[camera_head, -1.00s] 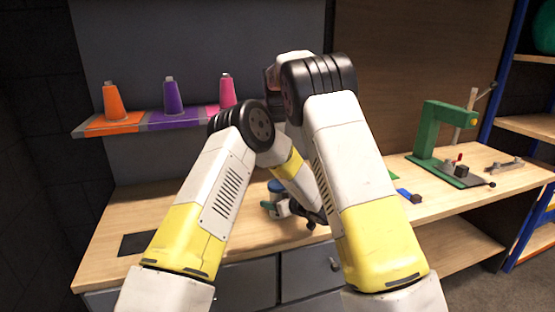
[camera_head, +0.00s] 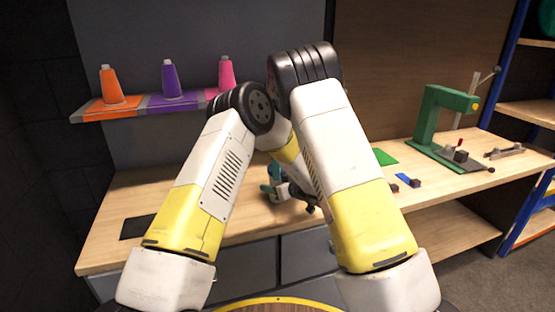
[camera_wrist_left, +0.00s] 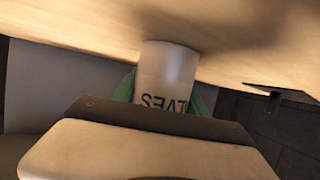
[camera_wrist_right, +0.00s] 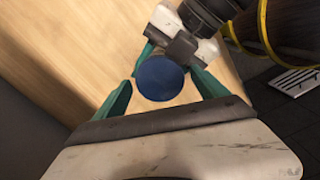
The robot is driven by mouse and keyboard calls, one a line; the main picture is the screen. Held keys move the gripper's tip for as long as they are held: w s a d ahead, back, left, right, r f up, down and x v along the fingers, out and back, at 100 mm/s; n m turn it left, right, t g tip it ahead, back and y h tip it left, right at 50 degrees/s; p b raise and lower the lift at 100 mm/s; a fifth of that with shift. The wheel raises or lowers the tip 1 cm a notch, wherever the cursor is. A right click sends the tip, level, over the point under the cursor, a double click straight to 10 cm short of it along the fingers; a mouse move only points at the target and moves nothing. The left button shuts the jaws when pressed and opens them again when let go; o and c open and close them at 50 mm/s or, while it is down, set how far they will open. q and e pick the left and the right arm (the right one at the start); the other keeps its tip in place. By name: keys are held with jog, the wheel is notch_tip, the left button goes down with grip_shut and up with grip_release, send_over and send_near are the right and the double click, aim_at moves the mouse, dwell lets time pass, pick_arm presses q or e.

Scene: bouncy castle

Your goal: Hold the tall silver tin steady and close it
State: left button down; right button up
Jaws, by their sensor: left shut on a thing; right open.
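The tin (camera_wrist_left: 165,72) shows in the left wrist view as a pale cylinder with dark upside-down lettering. My left gripper (camera_head: 270,188) is shut on it at the workbench, with green fingers on both sides. In the right wrist view a round dark blue lid (camera_wrist_right: 160,78) is seen from above, by the left gripper's fingers. My right gripper (camera_wrist_right: 160,88) is open, its green fingers on either side of the lid, with a gap at the left finger. I cannot tell whether the lid sits fully down. In the head view my arms hide most of the tin and right gripper.
The wooden workbench (camera_head: 140,195) has a dark pad (camera_head: 137,227) at left. To the right are a green sheet (camera_head: 384,156), a blue piece (camera_head: 403,178) and a green press (camera_head: 432,125). Coloured cones stand on a wall shelf (camera_head: 140,112). The bench's left top is mostly clear.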

jog(key=c, duration=1.5)
jog(key=m, duration=0.4)
jog(key=shift+m, duration=0.4)
jog(key=m, duration=0.8)
jog(key=shift+m, duration=0.3)
jog(key=m, duration=0.3)
jog(key=shift+m, duration=0.3)
jog(key=o, duration=1.6)
jog(key=shift+c, duration=0.2)
